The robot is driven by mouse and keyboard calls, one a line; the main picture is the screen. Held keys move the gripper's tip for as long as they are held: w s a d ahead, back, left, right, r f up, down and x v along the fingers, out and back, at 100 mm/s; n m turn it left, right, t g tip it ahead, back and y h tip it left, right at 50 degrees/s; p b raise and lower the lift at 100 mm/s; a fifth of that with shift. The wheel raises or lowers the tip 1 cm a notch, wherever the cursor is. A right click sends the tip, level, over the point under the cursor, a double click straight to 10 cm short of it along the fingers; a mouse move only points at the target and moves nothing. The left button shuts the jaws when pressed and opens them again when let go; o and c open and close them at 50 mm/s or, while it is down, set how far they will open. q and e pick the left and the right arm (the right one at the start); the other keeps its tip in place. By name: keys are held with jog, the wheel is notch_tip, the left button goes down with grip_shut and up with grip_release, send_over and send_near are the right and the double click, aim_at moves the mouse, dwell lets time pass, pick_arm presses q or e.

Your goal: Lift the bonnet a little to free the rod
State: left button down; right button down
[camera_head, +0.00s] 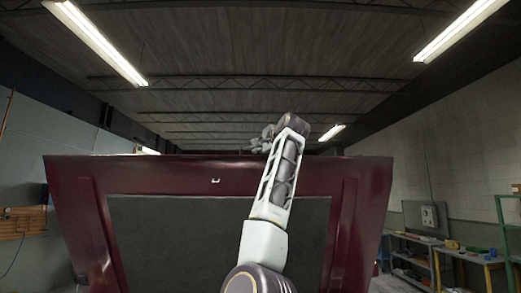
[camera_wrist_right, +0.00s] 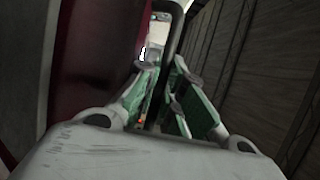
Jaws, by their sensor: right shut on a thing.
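The raised dark red bonnet (camera_head: 210,175) fills the middle of the head view. Its underside faces me, with a dark panel set inside its frame. My right arm reaches up in front of it. My right gripper (camera_head: 268,140) is at the bonnet's top edge, right of the small latch loop. In the right wrist view, the green-padded fingers of my right gripper (camera_wrist_right: 165,100) are shut on a thin dark edge, with the red bonnet (camera_wrist_right: 95,50) beside them at left. The edge appears to be the bonnet's. The rod cannot be made out in either view. My left gripper is not in view.
Shelves and a workbench (camera_head: 445,250) with small items stand along the right wall, beside a green rack (camera_head: 507,240). A wooden tool board (camera_head: 22,222) hangs on the left wall. The space above the bonnet is open up to the ceiling beams and lamps.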

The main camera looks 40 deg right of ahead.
jog(key=c, duration=1.8)
grip_release()
jog(key=v, duration=1.2)
jog(key=shift+f, duration=0.1)
